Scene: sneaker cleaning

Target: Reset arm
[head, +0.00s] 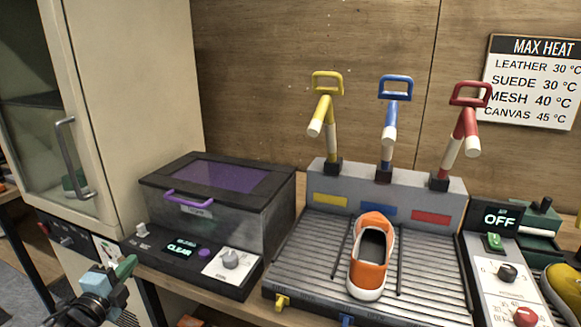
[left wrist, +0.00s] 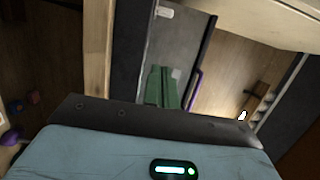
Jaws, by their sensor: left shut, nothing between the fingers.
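My left gripper (head: 122,268) is at the lower left of the head view, its green fingers shut and empty. It is in front of the dark box's control panel, low and to the left of the knob. In the left wrist view the green fingers (left wrist: 160,88) lie together, with a grey surface and a purple handle (left wrist: 194,90) beyond them. My right gripper is in neither view.
An orange sneaker (head: 369,262) stands on a ribbed tray (head: 310,262) below yellow, blue and red handled arms. A dark box (head: 250,212) with a purple window is left of it. A tall cabinet (head: 150,70) stands at left. A panel (head: 499,219) reads OFF.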

